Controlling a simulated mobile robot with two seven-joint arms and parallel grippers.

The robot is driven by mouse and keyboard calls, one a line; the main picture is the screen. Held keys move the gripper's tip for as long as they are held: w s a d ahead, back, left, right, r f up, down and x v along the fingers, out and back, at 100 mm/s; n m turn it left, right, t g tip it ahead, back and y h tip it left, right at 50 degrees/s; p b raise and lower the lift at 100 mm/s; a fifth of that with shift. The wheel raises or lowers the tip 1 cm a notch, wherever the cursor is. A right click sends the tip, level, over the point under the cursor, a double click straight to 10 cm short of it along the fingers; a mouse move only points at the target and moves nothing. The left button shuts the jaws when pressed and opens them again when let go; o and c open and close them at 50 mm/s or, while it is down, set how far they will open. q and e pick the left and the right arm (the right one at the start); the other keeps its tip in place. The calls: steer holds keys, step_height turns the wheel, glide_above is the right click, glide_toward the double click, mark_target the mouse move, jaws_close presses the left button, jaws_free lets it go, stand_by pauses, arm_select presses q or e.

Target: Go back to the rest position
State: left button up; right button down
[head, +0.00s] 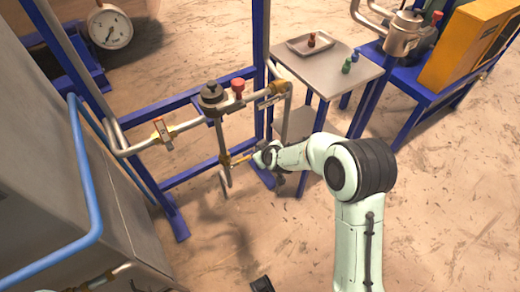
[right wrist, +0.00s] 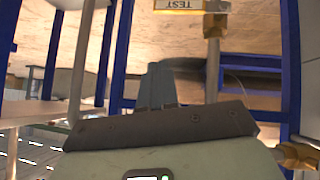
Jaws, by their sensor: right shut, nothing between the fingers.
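My right arm comes in from the lower right of the head view, and its small dark gripper (head: 262,157) is in front of the pipe assembly. In the right wrist view the two grey fingers (right wrist: 162,85) are together with nothing between them. A brass fitting (head: 241,158) on the thin vertical pipe (head: 223,150) is just left of the gripper; I cannot tell whether they touch.
Blue frame posts (head: 262,60) and horizontal pipes (head: 185,127) with a red-knobbed valve (head: 238,86) stand close around the gripper. A small table (head: 335,75) with a tray (head: 298,46) and coloured small pieces is behind. A grey cabinet (head: 60,200) stands left. Floor at the lower right is clear.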

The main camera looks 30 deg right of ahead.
stand_by(0.3)
steer(key=s+a+f+m+g+y+p, duration=0.1)
steer(key=s+a+f+g+p, duration=0.25)
steer(key=s+f, duration=0.4)
steer(key=s+a+f+m+g+y+p, duration=0.1)
steer(key=s+a+f+g+p, duration=0.15)
steer(key=s+a+f, duration=0.5)
steer(key=s+a+m+g+y+p, duration=0.1)
steer(key=s+a+g+p, duration=0.1)
steer(key=s, duration=0.8)
steer(key=s+a+m+g+y+p, duration=0.2)
steer(key=s+a, duration=0.3)
steer(key=s, duration=0.5)
steer(key=shift+a+r+p, duration=0.15)
steer(key=shift+r+p, duration=0.1)
steer(key=shift+p, duration=0.3)
steer(key=shift+w, duration=0.15)
